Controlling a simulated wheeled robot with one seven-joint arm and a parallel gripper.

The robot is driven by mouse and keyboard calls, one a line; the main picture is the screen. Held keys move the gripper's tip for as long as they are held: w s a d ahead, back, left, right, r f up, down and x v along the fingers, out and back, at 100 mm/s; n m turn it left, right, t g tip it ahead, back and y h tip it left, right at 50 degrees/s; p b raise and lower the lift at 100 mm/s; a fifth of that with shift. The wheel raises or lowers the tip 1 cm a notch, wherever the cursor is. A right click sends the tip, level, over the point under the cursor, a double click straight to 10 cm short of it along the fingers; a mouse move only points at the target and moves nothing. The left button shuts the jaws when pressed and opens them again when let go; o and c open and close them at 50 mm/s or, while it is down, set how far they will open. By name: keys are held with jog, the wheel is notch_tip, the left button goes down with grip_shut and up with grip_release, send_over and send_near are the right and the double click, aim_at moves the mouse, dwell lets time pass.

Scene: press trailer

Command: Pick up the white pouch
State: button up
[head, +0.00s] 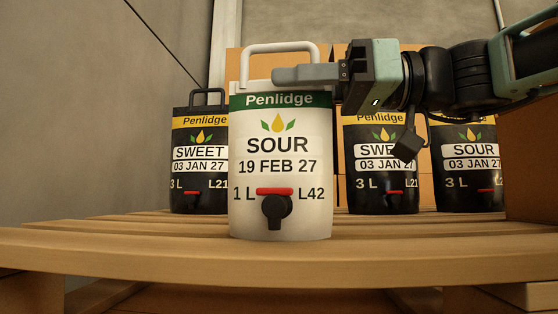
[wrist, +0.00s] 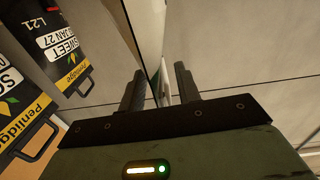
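The white pouch (head: 280,182) stands upright at the front of the slatted wooden shelf. It has a green Penlidge band, the words SOUR, 19 FEB 27, 1 L and L42, a black tap with a red lever, and a white loop handle (head: 278,47) on top. My gripper (head: 275,75) reaches in from the right at the pouch's top edge, one finger in front of the handle's base. In the wrist view my gripper (wrist: 158,82) has its fingers apart, with a thin pale strip of the pouch between them. I cannot tell whether they touch it.
Black pouches with yellow bands stand behind: one SWEET (head: 200,182) at left, another SWEET (head: 380,178) and a SOUR (head: 470,180) at right. The wooden shelf (head: 150,245) has a bare front edge. A grey wall (head: 80,100) closes the left side.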

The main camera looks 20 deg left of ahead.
grip_shut()
dwell(1.3)
jog(key=shift+r, duration=0.15)
